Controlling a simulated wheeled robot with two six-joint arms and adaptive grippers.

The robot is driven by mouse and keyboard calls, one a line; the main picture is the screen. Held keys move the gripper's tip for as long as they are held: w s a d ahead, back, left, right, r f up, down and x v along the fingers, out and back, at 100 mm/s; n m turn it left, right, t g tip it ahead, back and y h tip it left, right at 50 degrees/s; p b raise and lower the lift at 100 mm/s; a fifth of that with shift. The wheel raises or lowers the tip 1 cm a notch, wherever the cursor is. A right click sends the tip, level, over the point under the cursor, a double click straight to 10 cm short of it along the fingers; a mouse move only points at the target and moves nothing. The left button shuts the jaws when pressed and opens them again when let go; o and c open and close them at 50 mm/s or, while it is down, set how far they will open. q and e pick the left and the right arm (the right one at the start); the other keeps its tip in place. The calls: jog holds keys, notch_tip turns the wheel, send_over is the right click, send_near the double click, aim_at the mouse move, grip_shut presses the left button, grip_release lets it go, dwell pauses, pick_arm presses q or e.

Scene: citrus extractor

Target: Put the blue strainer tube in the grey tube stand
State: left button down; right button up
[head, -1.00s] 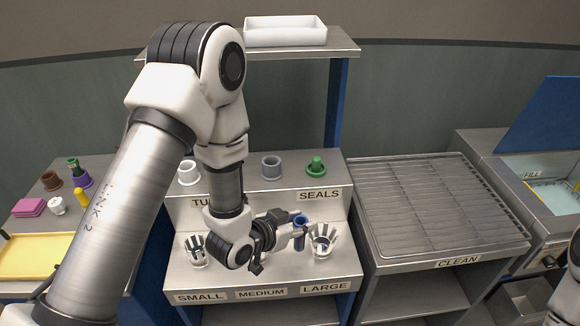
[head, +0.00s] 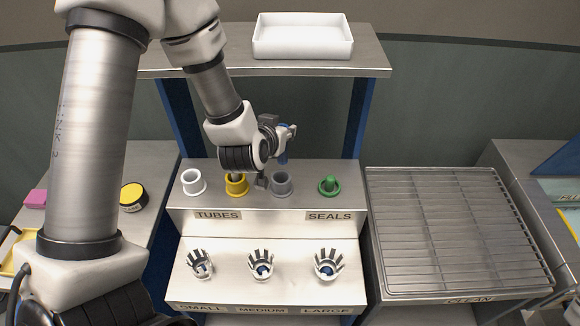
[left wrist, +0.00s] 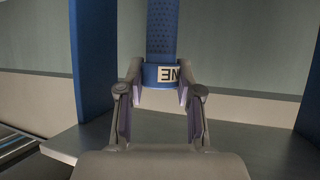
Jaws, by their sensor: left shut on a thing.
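In the left wrist view, my left gripper (left wrist: 160,88) is shut on the tube's collar, which carries a printed label. The perforated body of the blue strainer tube (left wrist: 162,30) runs to the top of that view, so its far end is out of frame. The grey stand is on the upper step, between a yellow stand and a green seal. My right gripper is not in view.
A white stand (head: 193,182), a yellow stand (head: 236,186) and a green seal (head: 329,187) share the step. Three pronged holders stand on the lower step. A shelf (head: 215,63) with a white tray (head: 303,50) overhangs behind. A wire rack (head: 450,230) is at right.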

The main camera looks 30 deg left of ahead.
aim_at(281, 162)
pick_arm(q)
jog(key=f, duration=0.3)
jog(key=f+p, duration=0.1)
jog(key=f, duration=0.2)
jog(key=s+f+p, duration=0.1)
jog(key=f, duration=0.2)
jog(key=shift+s+d, duration=0.1)
jog(key=shift+d, duration=0.05)
jog(key=shift+s+d+r, duration=0.1)
jog(key=shift+s+d, duration=0.05)
jog(key=shift+s, duration=0.05)
jog(key=shift+s+f+b, duration=0.1)
jog(key=shift+f+b, duration=0.1)
jog(key=shift+b, duration=0.1)
jog(key=c, duration=0.8)
grip_release()
jog(key=shift+c, duration=0.2)
jog(key=shift+o, duration=0.4)
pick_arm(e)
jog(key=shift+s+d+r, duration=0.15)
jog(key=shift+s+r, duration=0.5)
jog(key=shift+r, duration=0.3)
